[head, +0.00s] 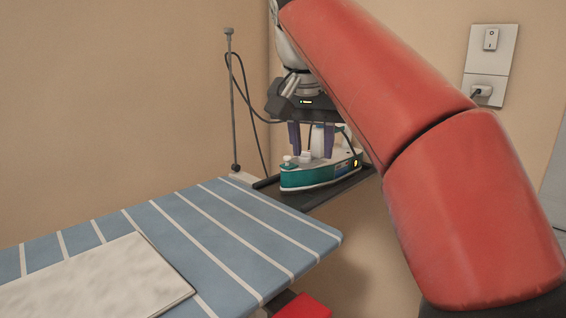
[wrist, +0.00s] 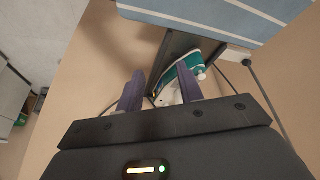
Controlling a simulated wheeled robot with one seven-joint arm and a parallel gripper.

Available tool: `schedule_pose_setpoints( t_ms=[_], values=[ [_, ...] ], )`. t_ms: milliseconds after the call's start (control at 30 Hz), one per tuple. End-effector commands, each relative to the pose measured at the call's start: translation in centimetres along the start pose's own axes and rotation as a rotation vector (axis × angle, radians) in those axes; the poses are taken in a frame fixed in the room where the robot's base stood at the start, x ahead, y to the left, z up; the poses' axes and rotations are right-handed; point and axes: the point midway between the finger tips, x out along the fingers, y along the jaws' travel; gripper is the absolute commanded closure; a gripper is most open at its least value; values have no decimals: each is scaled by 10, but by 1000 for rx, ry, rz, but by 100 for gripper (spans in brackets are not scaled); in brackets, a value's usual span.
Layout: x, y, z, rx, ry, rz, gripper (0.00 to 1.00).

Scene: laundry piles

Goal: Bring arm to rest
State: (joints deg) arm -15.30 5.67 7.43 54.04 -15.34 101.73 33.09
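The iron (head: 318,178), teal and white, sits upright on the dark iron rest (head: 348,184) at the end of the ironing board. My gripper (head: 312,152) points down just above the iron, its two purple fingers apart on either side of the iron's white upper part. In the wrist view, my gripper (wrist: 160,76) has a clear gap between its fingers, and the iron (wrist: 184,66) shows beyond and between them. I cannot tell whether a finger touches the iron.
The blue striped ironing board (head: 230,235) carries a folded pale cloth (head: 95,280) at its near left. A thin cord pole (head: 232,100) stands behind, with the cord running towards the iron. A wall switch and socket (head: 489,65) are at right. A red object (head: 303,306) shows below the board.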

Motion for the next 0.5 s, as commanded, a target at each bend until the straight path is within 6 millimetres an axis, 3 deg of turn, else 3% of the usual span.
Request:
schedule_pose_setpoints(
  t_ms=[267, 500],
  values=[
    [13, 18, 15, -51, 9, -4, 63],
    [35, 44, 43, -112, 19, -17, 63]
  ],
)
